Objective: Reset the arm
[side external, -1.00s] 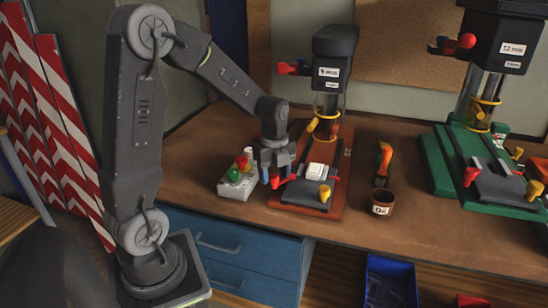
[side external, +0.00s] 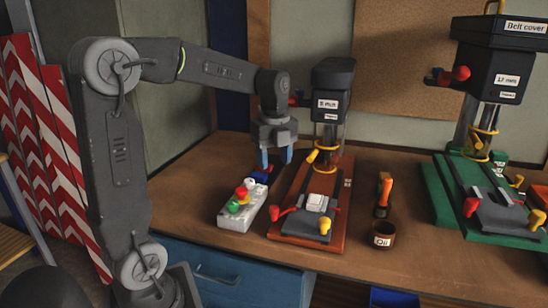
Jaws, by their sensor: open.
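My gripper (side external: 276,160) points down with its blue fingertips apart and nothing between them. It is raised above the bench, just left of the smaller drill press (side external: 332,100) labelled 8 mm. A grey control box (side external: 238,216) with green, red, yellow and white buttons lies on the bench below and left of it. A white block (side external: 316,203) sits on the grey vise (side external: 303,217) on the press's red-brown base (side external: 294,234), apart from my gripper.
A larger drill press (side external: 490,70) on a green base (side external: 448,190) stands to the right. Between the presses are an orange-handled tool (side external: 384,192) and a brown pot marked Oil (side external: 382,235). Red-and-white chevron boards (side external: 62,140) lean at the left.

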